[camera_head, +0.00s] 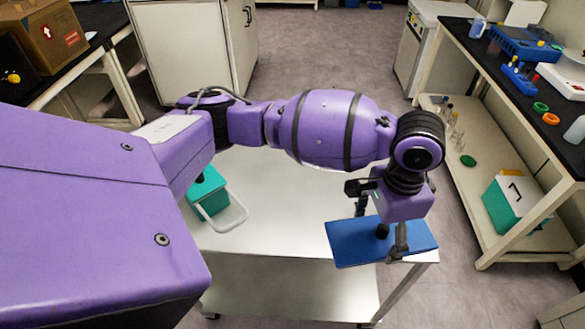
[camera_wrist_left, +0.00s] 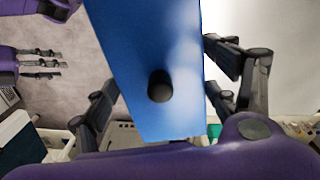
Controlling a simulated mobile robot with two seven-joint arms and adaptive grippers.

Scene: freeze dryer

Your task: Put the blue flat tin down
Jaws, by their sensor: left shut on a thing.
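The blue flat tin (camera_head: 352,243) is a thin blue slab with a black knob on its face. My left gripper (camera_head: 382,232) is shut on it from above, at the right end of the metal cart (camera_head: 270,215). The tin reaches across the cart's edge, and I cannot tell whether it touches the top. In the left wrist view the tin (camera_wrist_left: 155,45) fills the middle, with the knob facing the camera and fingers on both sides. My right gripper (camera_wrist_left: 42,63) shows at the left of that view, fingers apart and empty.
A teal box (camera_head: 207,192) with a white handle stands on the cart's left part. The cart top between it and the tin is clear. A bench (camera_head: 510,75) with labware is at right, with another teal box (camera_head: 512,205) on its lower shelf.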

